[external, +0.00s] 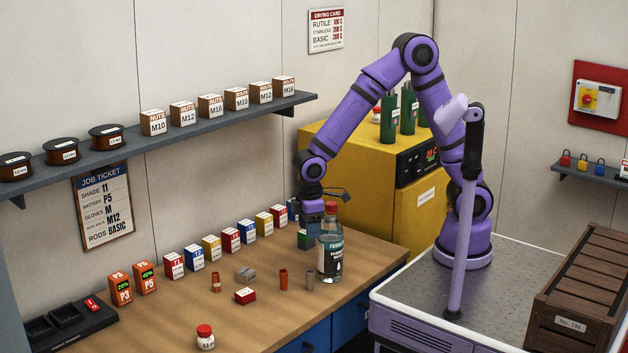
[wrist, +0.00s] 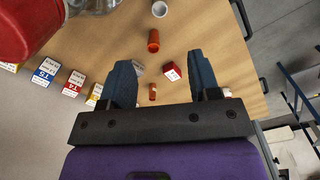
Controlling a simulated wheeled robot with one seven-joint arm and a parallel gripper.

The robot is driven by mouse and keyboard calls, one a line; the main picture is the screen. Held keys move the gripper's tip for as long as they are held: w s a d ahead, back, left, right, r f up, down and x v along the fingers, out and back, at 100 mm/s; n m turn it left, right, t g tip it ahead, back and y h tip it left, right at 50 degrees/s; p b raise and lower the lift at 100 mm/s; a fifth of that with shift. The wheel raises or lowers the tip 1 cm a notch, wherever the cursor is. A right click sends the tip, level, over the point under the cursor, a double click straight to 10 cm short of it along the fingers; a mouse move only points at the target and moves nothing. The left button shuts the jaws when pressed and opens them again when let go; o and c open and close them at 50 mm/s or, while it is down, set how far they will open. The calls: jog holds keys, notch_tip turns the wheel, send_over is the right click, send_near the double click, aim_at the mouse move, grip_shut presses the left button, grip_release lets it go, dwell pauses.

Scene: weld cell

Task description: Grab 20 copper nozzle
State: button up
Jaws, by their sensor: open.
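Two copper-coloured cylinders stand on the wooden bench: a plain one (external: 283,278) near the middle and a slimmer, banded one (external: 216,283) to its left. A grey cylinder (external: 309,280) stands to the right. In the wrist view the plain copper one (wrist: 153,40) lies beyond my fingertips, and the slimmer one (wrist: 152,92) shows between the fingers. The grey one shows as a pale ring (wrist: 160,9) at the top. No size mark is readable on them. My gripper (external: 307,240) is open and empty, above the bench behind the bottle; its blue fingers (wrist: 162,72) point at the bench.
A clear bottle with a red cap (external: 330,258) stands close beside my gripper. A grey block (external: 246,274), a red box (external: 245,296) and a red-lidded jar (external: 205,338) are on the bench. Several labelled boxes line the wall side. The front right of the bench is clear.

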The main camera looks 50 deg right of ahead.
jog(key=w+a+n, duration=1)
jog(key=a+n, duration=0.1)
jog(key=n, duration=1.2)
send_near(217, 291)
jog(key=shift+w+d+f, duration=0.1)
jog(key=shift+d+f, duration=0.1)
jog(key=shift+f, duration=0.3)
jog(key=shift+d+f, duration=0.2)
jog(key=shift+f, duration=0.25)
jog(key=shift+w+f, duration=0.2)
jog(key=shift+f, duration=1.35)
jog(key=shift+w+f, duration=0.15)
jog(key=shift+f, duration=1.4)
jog(key=c, duration=1)
